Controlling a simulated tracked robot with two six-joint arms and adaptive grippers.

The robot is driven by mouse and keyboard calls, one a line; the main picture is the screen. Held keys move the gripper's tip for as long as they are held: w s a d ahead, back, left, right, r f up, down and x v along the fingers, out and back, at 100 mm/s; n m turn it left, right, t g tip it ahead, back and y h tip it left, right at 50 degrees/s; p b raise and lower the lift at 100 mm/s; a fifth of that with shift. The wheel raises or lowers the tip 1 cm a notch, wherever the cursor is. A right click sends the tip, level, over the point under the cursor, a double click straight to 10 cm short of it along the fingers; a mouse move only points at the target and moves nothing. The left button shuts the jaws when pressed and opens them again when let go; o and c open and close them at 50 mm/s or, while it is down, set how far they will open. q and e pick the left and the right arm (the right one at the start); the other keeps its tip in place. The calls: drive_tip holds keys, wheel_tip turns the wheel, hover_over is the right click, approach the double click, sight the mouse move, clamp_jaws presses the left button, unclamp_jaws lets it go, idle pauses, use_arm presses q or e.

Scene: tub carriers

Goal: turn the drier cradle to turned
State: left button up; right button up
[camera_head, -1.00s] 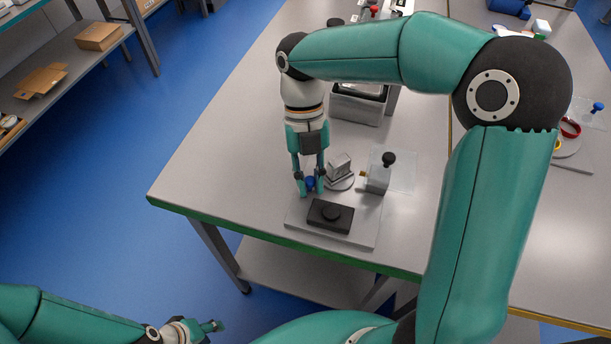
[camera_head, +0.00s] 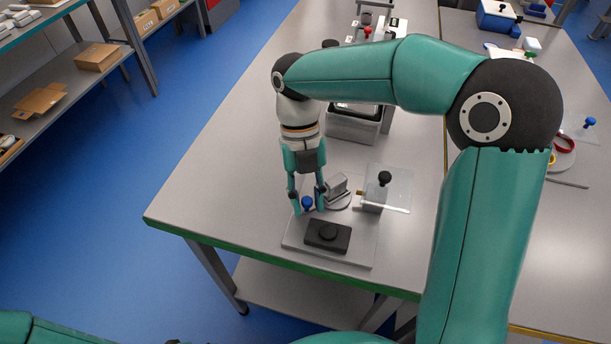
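The drier cradle seems to be the grey angular block (camera_head: 336,187) on a round disc, standing on a light base plate (camera_head: 356,256) near the table's front edge. A small blue knob (camera_head: 307,203) is just left of it. My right gripper (camera_head: 308,207) points down with one finger on each side of this knob. Its fingers look slightly apart from the knob, with a narrow gap. Whether the knob is joined to the cradle is hidden by the fingers. My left gripper is out of view; only part of my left arm shows at the bottom left.
A grey post with a black knob (camera_head: 384,178) and a clear panel (camera_head: 400,185) stand to the right. The table's left part is clear.

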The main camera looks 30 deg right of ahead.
drive_tip(key=v, duration=1.1)
drive_tip(key=shift+r, duration=0.35)
drive_tip(key=shift+w, duration=0.1)
